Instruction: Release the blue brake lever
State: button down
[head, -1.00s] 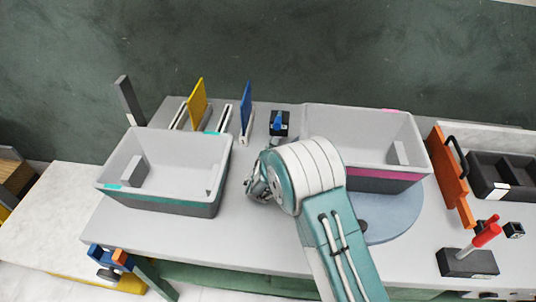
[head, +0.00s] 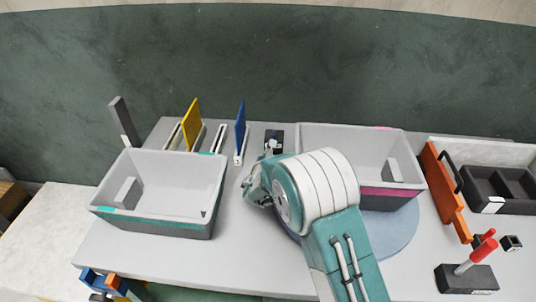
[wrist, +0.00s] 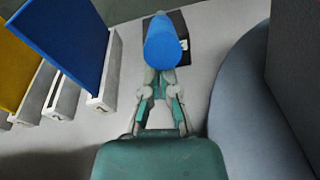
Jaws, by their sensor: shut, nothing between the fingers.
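The blue brake lever (wrist: 163,42) shows in the wrist view as a thick blue round bar, its end facing the camera, above a black base (wrist: 183,48). In the head view the black base (head: 274,135) stands at the back of the table, and the blue lever is hard to make out there. My gripper (wrist: 160,76) is shut and empty. Its fingertips are right by the near end of the lever and partly hidden under it; I cannot tell whether they touch. In the head view my gripper (head: 257,187) is just in front of the base.
A blue panel (head: 240,126) and a yellow panel (head: 192,125) stand in slots left of the lever. A grey bin with a teal strip (head: 160,217) is at left, one with a pink strip (head: 385,191) at right. A red-handled lever (head: 475,256) is far right.

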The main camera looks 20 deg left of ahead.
jog(key=shift+w+r+g, duration=0.1)
jog(key=shift+r+g, duration=0.45)
jog(key=shift+g, duration=0.35)
